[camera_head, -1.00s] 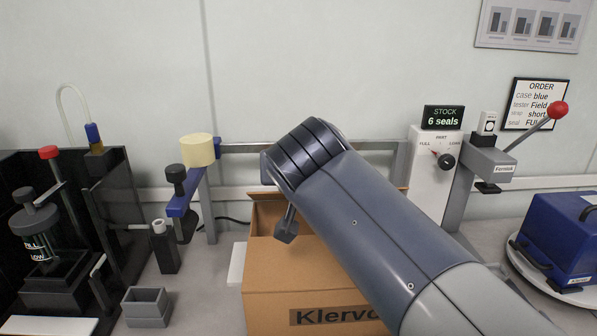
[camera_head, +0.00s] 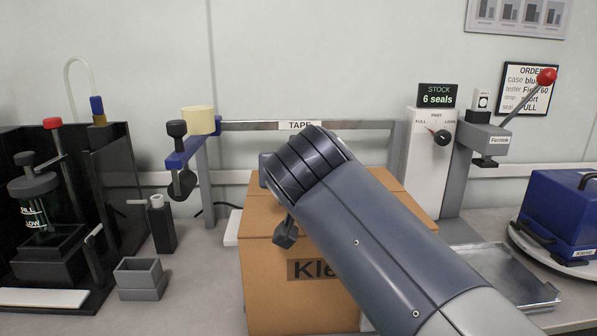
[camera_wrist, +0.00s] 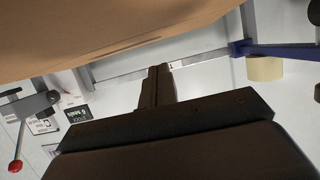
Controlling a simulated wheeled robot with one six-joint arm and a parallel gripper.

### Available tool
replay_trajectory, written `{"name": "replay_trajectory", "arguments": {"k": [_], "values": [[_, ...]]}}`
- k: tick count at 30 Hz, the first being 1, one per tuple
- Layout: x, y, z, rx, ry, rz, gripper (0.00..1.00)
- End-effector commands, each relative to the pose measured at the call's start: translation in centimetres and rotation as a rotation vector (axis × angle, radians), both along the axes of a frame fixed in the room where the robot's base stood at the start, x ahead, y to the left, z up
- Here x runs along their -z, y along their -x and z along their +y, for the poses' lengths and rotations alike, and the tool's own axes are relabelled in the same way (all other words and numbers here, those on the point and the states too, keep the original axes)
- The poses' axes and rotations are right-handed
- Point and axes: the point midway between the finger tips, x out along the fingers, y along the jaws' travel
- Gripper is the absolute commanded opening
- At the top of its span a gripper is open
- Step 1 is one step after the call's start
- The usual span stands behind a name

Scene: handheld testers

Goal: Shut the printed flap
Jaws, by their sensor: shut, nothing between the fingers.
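A brown cardboard carton (camera_head: 262,295) stands on the bench in front of me, dark print starting "Kle" on its near side. A brown panel (camera_head: 262,218) now covers the visible left part of its top. My forearm hides the rest, so I cannot tell whether the flap lies fully flat. In the wrist view, a broad cardboard surface (camera_wrist: 120,22) fills the upper left. My gripper (camera_wrist: 159,70) is shut and empty, its fingertips close to the cardboard's edge; I cannot tell whether they touch it.
A tape post with a cream roll (camera_head: 201,121) stands left of the carton, near a small grey bin (camera_head: 141,280). A black fixture (camera_head: 50,215) stands at far left. Right are a lever press (camera_head: 490,140), a metal tray (camera_head: 505,275) and a blue case (camera_head: 562,212).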

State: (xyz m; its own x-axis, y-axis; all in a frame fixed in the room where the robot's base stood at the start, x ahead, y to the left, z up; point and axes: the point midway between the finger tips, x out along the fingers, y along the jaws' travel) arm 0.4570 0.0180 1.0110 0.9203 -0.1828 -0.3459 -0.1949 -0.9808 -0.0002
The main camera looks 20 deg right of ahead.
Motion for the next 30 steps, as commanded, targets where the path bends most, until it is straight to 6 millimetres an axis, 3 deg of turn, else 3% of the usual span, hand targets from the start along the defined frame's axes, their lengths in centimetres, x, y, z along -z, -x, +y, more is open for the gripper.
{"name": "replay_trajectory", "arguments": {"k": [1, 9, 30], "values": [[0.8, 0.0, 0.0, 0.000, 0.000, 0.000, 0.00], [1.9, 0.0, 0.0, 0.000, 0.000, 0.001, 0.00], [2.1, -0.1, 0.0, 0.000, 0.000, 0.001, 0.00]]}}
